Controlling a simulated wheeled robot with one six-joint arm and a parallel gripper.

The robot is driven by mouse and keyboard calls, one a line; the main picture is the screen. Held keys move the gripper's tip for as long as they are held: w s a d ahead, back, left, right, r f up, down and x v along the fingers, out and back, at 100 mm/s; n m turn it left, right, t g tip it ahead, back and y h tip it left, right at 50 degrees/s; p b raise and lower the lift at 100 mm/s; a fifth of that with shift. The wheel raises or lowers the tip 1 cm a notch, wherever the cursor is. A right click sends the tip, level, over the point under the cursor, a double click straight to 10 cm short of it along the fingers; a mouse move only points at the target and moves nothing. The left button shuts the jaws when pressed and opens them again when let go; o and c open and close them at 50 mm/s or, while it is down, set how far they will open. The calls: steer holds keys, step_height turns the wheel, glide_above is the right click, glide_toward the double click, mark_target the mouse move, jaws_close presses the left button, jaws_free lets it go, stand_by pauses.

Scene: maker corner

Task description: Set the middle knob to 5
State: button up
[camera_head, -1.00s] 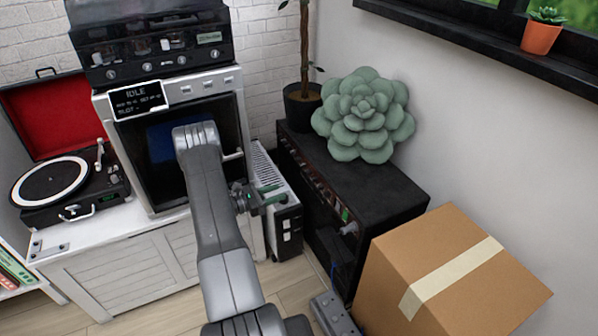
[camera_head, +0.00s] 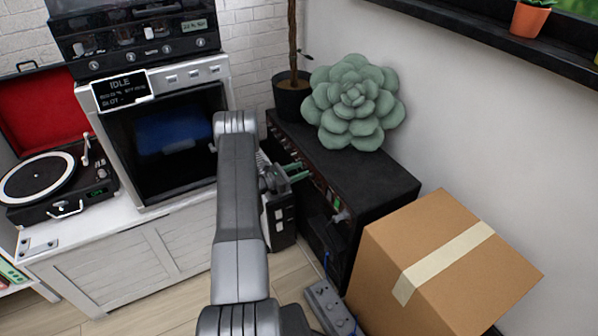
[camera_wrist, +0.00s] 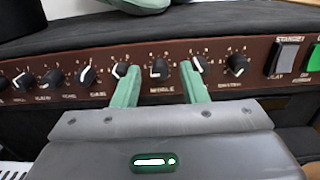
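The middle knob (camera_wrist: 159,70) is a dark knob with a white mark, above the label MIDDLE on the brown panel (camera_wrist: 222,80) of a black amplifier (camera_head: 372,182). Its exact setting is too small to read. My gripper (camera_wrist: 159,72) is open, with one green finger to each side of the middle knob in the wrist view. The fingers partly cover the neighbouring knobs, and nothing is between them but the view of the knob. I cannot tell whether they touch the panel. In the head view my gripper (camera_head: 300,172) is at the amplifier's front, and the knob is hard to make out.
Other knobs, such as the gain knob (camera_wrist: 87,75), line the panel, with a standby switch (camera_wrist: 287,55) at right. A cardboard box (camera_head: 445,265) stands right of the amplifier. A green succulent cushion (camera_head: 355,108) sits on top.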

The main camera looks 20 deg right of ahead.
steer(key=shift+d, duration=0.25)
jaws_close()
steer(key=shift+f+m+b, duration=0.15)
steer(key=shift+m+b, duration=0.15)
steer(key=shift+b, duration=0.2)
steer(key=shift+s+m+b, duration=0.1)
steer(key=shift+m+b, duration=8.4)
steer(key=shift+b, duration=0.75)
